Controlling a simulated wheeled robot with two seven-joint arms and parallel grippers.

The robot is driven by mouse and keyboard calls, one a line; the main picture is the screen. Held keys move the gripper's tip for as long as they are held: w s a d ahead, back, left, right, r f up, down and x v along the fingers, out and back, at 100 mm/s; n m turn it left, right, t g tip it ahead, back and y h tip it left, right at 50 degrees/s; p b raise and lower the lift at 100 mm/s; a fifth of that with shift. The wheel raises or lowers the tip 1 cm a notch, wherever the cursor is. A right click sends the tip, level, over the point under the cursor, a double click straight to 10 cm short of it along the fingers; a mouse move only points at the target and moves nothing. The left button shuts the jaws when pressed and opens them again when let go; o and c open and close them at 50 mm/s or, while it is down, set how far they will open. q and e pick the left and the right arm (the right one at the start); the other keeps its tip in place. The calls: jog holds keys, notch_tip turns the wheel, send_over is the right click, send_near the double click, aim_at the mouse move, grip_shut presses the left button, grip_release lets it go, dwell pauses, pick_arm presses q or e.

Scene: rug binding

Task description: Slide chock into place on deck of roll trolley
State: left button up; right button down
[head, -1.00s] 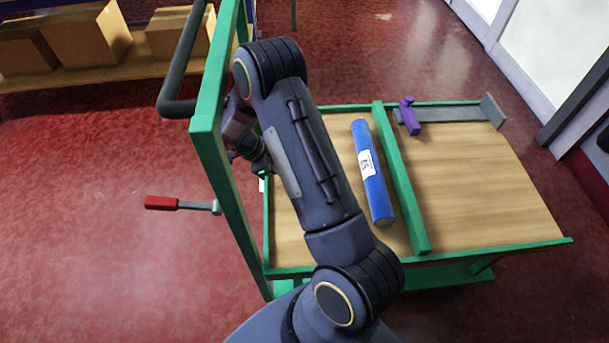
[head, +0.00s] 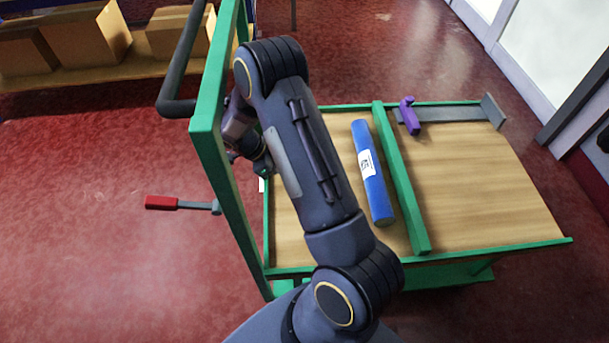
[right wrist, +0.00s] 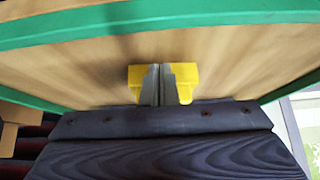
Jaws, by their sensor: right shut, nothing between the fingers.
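The roll trolley has a wooden deck (head: 470,190) with green rails. In the head view the right wrist is at the deck's left end, behind the green upright, and I cannot make out the block there. My left gripper is not in view.
A blue roll (head: 376,195) with a white label lies beside a green crossbar (head: 402,185). A purple clamp (head: 409,115) sits on a grey strip at the back. A red-handled lever (head: 161,202) sticks out left. The deck right of the crossbar is mostly clear.

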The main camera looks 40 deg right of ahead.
jog(key=shift+s+d+b, duration=0.55)
jog(key=shift+s+d, duration=0.9)
jog(key=shift+d, duration=0.3)
jog(key=shift+s+d+f+b, duration=0.2)
jog(key=shift+s+d+b, duration=0.25)
jog(key=shift+s+d, duration=0.15)
jog(key=shift+w+a, duration=0.1)
jog(key=shift+w+a+b, duration=0.35)
jog(key=shift+w+a, duration=0.6)
jog(key=shift+a, duration=0.15)
notch_tip(320, 180, up, 8)
jog(key=p, duration=0.5)
jog(key=shift+r, duration=0.2)
